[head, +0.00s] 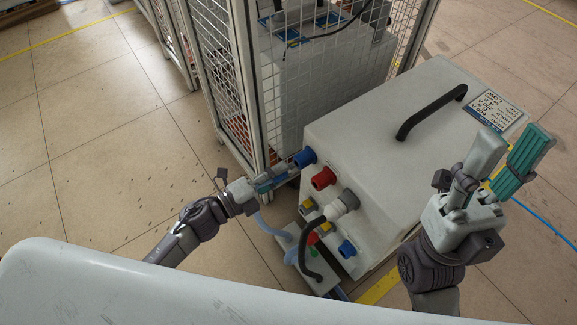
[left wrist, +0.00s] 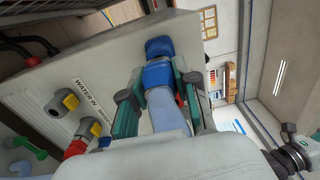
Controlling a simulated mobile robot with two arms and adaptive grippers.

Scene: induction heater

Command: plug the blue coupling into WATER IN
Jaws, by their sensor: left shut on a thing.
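The blue coupling (left wrist: 158,75) sits between the fingers of my left gripper (left wrist: 157,72) in the left wrist view, with a pale blue hose (left wrist: 168,115) trailing behind it. My left gripper (head: 284,173) is shut on it. Another blue piece (left wrist: 158,47) is directly beyond the fingers; whether it is part of the coupling or a separate fitting I cannot tell. In the head view, blue (head: 303,157) shows at the machine's upper left front. The WATER IN label (left wrist: 87,95) is beside ports with yellow parts (left wrist: 70,102). My right gripper (head: 513,150) is open and empty.
The grey machine (head: 380,120) has a black top handle (head: 430,112). A mesh cage (head: 235,80) stands close behind my left gripper. Floor at left is clear.

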